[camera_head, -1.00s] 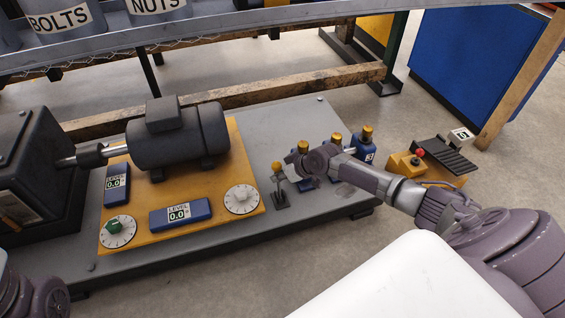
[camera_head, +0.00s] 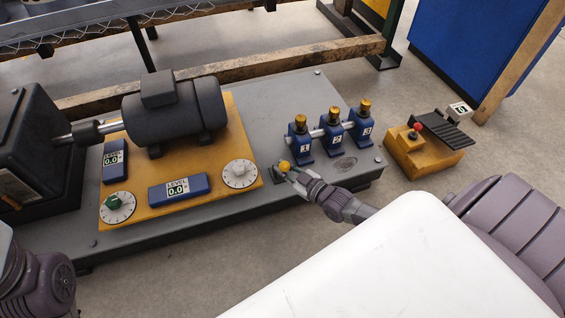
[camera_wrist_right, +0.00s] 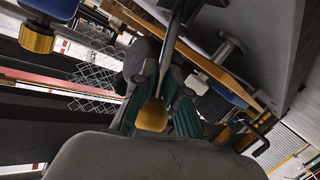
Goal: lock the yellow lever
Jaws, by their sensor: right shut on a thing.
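The yellow lever (camera_head: 284,164) stands on the grey base plate, right of the yellow plate with the dials. Its yellow round knob shows; most of its stem and foot is hidden by my gripper. In the right wrist view the knob (camera_wrist_right: 152,115) sits between the fingers, with a dark stem beyond it. My right gripper (camera_head: 289,171) is shut on the yellow lever, reaching it from the lower right. Only a part of my left arm shows at the lower left edge; its gripper is out of view.
Blue blocks 1 (camera_head: 299,143), 2 (camera_head: 329,136) and 3 (camera_head: 361,126) with brass knobs stand behind the lever. The dark motor (camera_head: 176,118) and white dial (camera_head: 239,174) lie left. A yellow pedal box (camera_head: 426,157) stands on the floor at right.

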